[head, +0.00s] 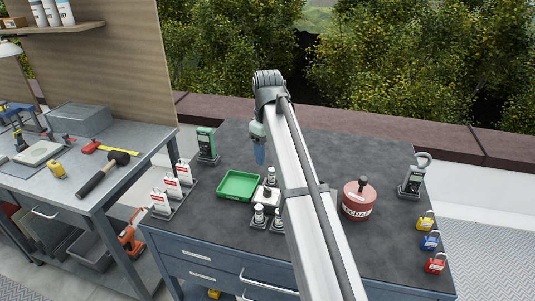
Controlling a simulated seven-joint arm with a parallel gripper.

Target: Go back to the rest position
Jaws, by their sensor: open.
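My arm reaches from the bottom middle of the head view up over the dark worktop (330,151). My gripper (260,162) hangs at its far end, left of the arm link, with its bluish tip pointing down. It is open and appears empty, above the back part of the worktop and behind the green tray (224,197). The gap between the fingers is too small to make out. The arm hides part of the worktop's middle.
Small bottles (258,218) stand beside the tray. A red SCRAP canister (356,203) is right of my arm. Green (206,141) and grey (412,181) devices stand on either side, with padlocks (430,241) at the right edge. A tool bench (130,135) adjoins left.

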